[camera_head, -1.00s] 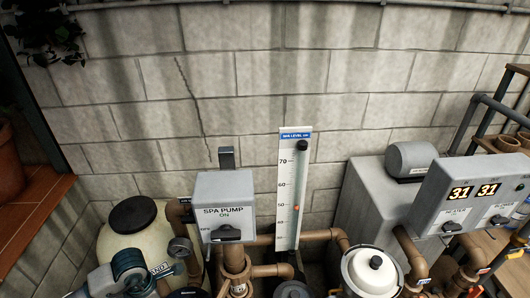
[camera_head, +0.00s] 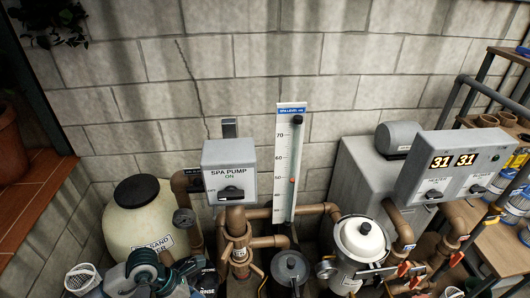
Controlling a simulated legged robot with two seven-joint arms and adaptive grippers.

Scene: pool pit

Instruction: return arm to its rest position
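A rounded grey and dark teal part (camera_head: 145,272), which looks like a link of my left arm, is at the bottom left in the head view. It is in front of the cream sand filter tank (camera_head: 140,215). No gripper fingers show on it, so my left gripper is out of view or hidden below the frame edge. My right arm and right gripper do not clearly show.
A spa pump switch box (camera_head: 230,172), a tall level gauge (camera_head: 286,165) and a white-lidded canister (camera_head: 361,240) stand mid-frame among brown pipes. A heater panel (camera_head: 460,165) and shelves are at right.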

